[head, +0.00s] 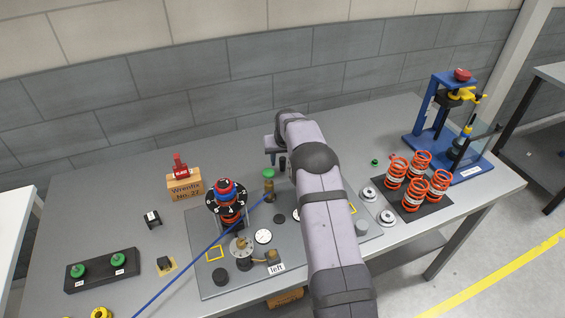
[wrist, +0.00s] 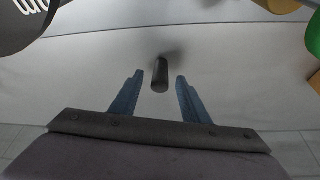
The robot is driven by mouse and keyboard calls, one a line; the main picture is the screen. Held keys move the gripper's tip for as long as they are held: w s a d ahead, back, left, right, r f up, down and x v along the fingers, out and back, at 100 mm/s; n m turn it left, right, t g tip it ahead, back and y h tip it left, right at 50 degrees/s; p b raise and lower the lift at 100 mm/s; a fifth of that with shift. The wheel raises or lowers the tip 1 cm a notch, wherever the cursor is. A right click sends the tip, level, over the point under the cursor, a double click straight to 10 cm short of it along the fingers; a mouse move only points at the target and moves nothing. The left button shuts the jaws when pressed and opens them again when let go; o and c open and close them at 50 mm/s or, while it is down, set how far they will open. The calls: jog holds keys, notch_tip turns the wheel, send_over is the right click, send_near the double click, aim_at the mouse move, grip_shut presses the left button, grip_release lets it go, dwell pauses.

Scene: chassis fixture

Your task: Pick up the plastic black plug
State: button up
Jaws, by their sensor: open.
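The black plug (wrist: 160,75) is a small dark cylinder, upright or slightly tilted, over a grey surface in the wrist view. My gripper (wrist: 159,82) is open, with one blue finger on each side of the plug. The plug lies near the fingertips, with a visible gap to both fingers. In the head view my gripper (head: 275,152) is at the back of the bench, partly hidden behind my arm. I cannot tell the plug there from the dark parts near the gripper.
A brass post with a green cap (head: 268,174) stands close by on the grey plate (head: 215,286). A dial tower with a red and blue top (head: 226,188) is to its left. Orange springs (head: 420,160) and a blue press (head: 424,112) stand at right. A blue cable (head: 185,272) crosses the plate.

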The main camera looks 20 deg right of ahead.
aim_at(283, 159)
grip_shut()
jog(key=shift+r, duration=0.1)
notch_tip(283, 159, up, 10)
jog(key=b, duration=0.3)
dwell(0.5)
